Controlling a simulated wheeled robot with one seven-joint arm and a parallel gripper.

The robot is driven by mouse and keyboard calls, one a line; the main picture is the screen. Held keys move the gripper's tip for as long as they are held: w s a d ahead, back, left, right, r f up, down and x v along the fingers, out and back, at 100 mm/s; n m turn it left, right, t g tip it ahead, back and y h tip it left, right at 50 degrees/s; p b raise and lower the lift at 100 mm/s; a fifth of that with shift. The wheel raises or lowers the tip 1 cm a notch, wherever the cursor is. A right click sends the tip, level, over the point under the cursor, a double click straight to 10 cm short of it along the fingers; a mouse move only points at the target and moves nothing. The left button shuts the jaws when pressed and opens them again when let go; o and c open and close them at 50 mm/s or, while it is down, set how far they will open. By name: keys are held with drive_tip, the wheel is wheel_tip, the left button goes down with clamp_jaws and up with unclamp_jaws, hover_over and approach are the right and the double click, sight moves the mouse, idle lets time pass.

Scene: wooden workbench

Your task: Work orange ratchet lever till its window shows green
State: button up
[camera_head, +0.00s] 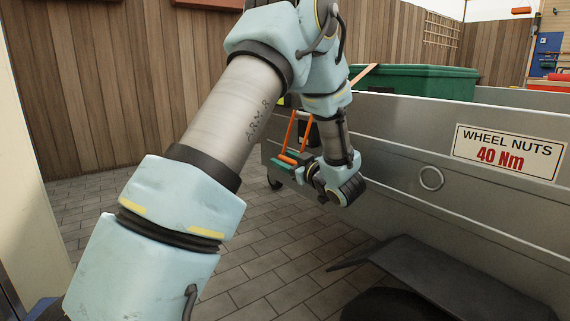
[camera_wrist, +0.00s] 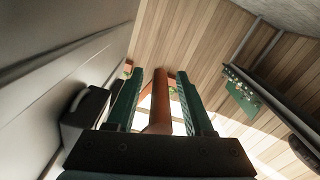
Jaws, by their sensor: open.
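The orange ratchet lever (camera_head: 290,130) shows in the head view as thin orange bars beside the grey trailer wall, partly hidden by my arm. In the wrist view an orange bar of the lever (camera_wrist: 162,105) runs between the two green fingers of my gripper (camera_wrist: 160,76). The fingers stand apart, with visible gaps on both sides of the bar. In the head view my gripper (camera_head: 287,160) is at the lower end of the orange bars. The indicator window cannot be made out in either view.
The grey trailer wall (camera_head: 400,135) runs along the right, with a "WHEEL NUTS 40 Nm" sign (camera_head: 506,152). A black block (camera_wrist: 85,112) is left of the fingers. Paving (camera_head: 265,255) left of the trailer is clear.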

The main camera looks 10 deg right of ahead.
clamp_jaws()
idle(0.5)
idle(1.0)
